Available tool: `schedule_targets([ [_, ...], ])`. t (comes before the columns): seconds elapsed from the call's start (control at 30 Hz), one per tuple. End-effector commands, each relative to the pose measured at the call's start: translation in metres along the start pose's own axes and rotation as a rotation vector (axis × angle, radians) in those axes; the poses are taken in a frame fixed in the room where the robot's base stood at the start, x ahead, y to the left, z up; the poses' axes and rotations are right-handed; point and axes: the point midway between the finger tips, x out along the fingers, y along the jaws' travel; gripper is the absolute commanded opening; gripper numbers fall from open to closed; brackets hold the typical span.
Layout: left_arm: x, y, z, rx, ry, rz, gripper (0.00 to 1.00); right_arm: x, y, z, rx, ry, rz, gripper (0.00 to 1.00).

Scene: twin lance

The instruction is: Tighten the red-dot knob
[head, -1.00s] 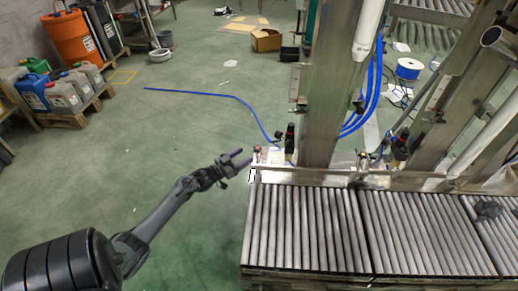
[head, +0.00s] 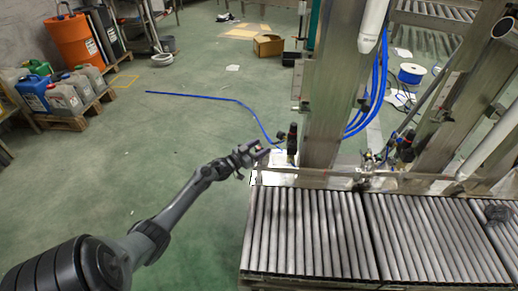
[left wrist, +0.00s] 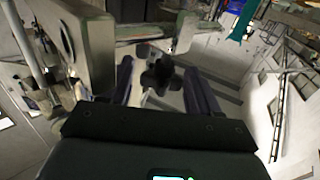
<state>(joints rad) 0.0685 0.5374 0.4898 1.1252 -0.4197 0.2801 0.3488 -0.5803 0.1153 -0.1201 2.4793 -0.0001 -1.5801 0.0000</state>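My left gripper (head: 268,151) reaches from the left to the left end of the metal frame above the roller conveyor. In the left wrist view, its two dark fingers (left wrist: 162,82) stand apart. A dark lobed knob (left wrist: 158,71) shows between them, with gaps visible on both sides. I cannot see a red dot on it, nor tell how deep it sits between the fingers. In the head view the gripper covers the knob's place. My right gripper is not in view.
The roller conveyor (head: 310,235) lies right of my left arm. A black upright fitting (head: 292,140) and a thick metal post (head: 325,100) stand just right of the gripper. A blue hose (head: 205,98) lies on the green floor.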

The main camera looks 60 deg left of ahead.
Motion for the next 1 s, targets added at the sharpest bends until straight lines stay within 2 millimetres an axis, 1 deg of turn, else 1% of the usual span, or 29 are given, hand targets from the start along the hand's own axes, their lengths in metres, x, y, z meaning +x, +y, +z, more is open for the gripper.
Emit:
schedule_targets([
  [0.03, 0.000, 0.000, 0.000, 0.000, 0.000, 0.000, 0.53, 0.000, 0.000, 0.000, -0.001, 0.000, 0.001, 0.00],
  [0.3, 0.000, 0.000, 0.000, 0.000, 0.000, 0.000, 0.13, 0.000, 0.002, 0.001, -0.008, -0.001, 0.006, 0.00],
  [0.43, 0.000, 0.000, 0.002, 0.002, 0.001, 0.024, 0.13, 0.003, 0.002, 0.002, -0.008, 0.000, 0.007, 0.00],
  [0.6, 0.000, 0.000, 0.003, 0.003, 0.000, 0.110, 0.13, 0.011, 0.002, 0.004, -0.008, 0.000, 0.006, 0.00],
  [0.93, -0.001, 0.000, 0.001, -0.001, -0.001, 0.130, 0.13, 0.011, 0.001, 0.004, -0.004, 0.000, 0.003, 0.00],
  [0.97, -0.001, 0.000, 0.001, -0.002, -0.001, 0.130, 0.46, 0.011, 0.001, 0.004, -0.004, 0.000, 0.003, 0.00],
  [1.0, -0.001, 0.000, 0.001, -0.001, -0.001, 0.130, 0.52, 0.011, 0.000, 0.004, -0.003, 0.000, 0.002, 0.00],
])
